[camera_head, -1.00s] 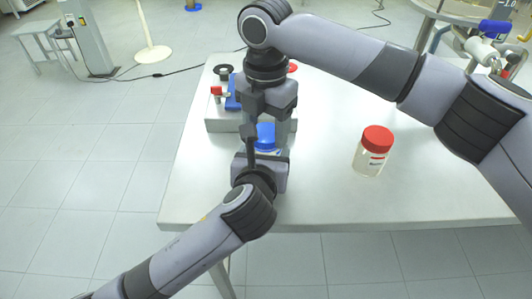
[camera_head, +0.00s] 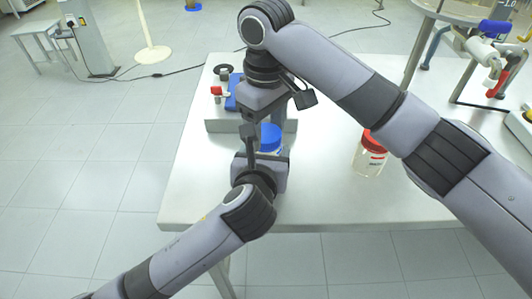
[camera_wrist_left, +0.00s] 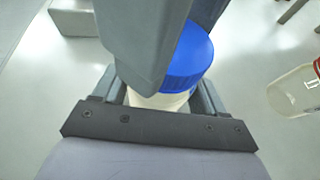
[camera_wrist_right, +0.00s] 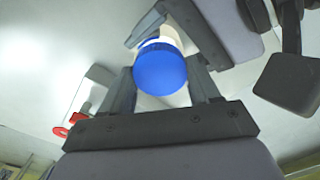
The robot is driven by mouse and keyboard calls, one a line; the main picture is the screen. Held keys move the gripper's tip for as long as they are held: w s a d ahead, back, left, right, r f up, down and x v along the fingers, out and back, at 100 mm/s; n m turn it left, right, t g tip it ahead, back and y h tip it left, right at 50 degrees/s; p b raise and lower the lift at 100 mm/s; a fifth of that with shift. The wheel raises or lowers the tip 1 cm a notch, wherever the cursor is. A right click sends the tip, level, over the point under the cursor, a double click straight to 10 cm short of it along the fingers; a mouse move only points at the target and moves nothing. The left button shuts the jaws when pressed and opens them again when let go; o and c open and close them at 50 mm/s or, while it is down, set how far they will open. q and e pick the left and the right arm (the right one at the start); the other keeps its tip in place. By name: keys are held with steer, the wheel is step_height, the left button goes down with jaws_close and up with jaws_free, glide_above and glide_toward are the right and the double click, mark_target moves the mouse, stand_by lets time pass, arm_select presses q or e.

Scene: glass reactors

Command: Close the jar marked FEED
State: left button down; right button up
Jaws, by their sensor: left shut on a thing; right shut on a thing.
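A jar with a blue lid (camera_head: 270,134) stands near the table's front left; its pale body (camera_wrist_left: 157,101) shows in the left wrist view. My left gripper (camera_head: 266,153) is shut on the jar body, from the front. My right gripper (camera_head: 270,122) comes from above and behind and is shut on the blue lid, which sits between its fingers in the right wrist view (camera_wrist_right: 160,68). The lid is on top of the jar; I cannot tell how tightly it is seated. No FEED marking is readable; the fingers hide much of the jar.
A clear jar with a red lid (camera_head: 368,160) stands to the right, partly behind my right arm. A grey box-like device (camera_head: 222,124) with blue and red parts stands behind the blue-lidded jar. Glass reactor equipment (camera_head: 490,60) is at the far right.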

steer(key=m, duration=0.3)
steer(key=shift+m, duration=0.3)
steer(key=m, duration=0.4)
steer(key=o, duration=1.2)
steer(key=shift+o, duration=0.2)
step_height(320, 180, up, 12)
